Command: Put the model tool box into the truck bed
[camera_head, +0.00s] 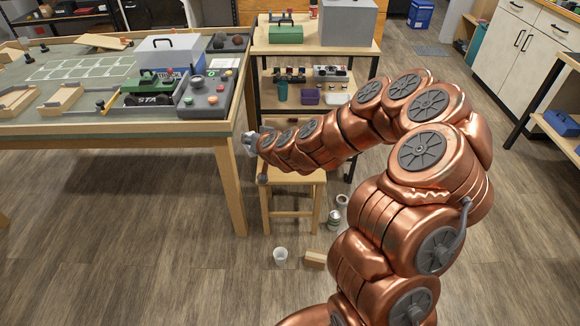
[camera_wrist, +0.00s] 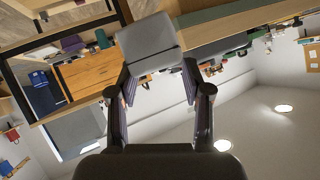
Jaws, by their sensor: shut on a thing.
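My gripper (camera_wrist: 157,72) is shut on a small grey box, which I take to be the model tool box (camera_wrist: 148,38), held between the fingertips in the wrist view. In the head view my gripper (camera_head: 250,143) is small and grey, beside the right edge of the workbench and above a wooden stool. The held box cannot be told apart from it there. The green truck (camera_head: 148,86), with white letters on its side, stands on the workbench near its right end, left of and beyond my gripper. The inside of its bed is not clear.
A shelf (camera_head: 345,50) stands behind my arm. The stool (camera_head: 290,188), a white cup (camera_head: 280,254) and a wood block (camera_head: 315,259) are on the floor.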

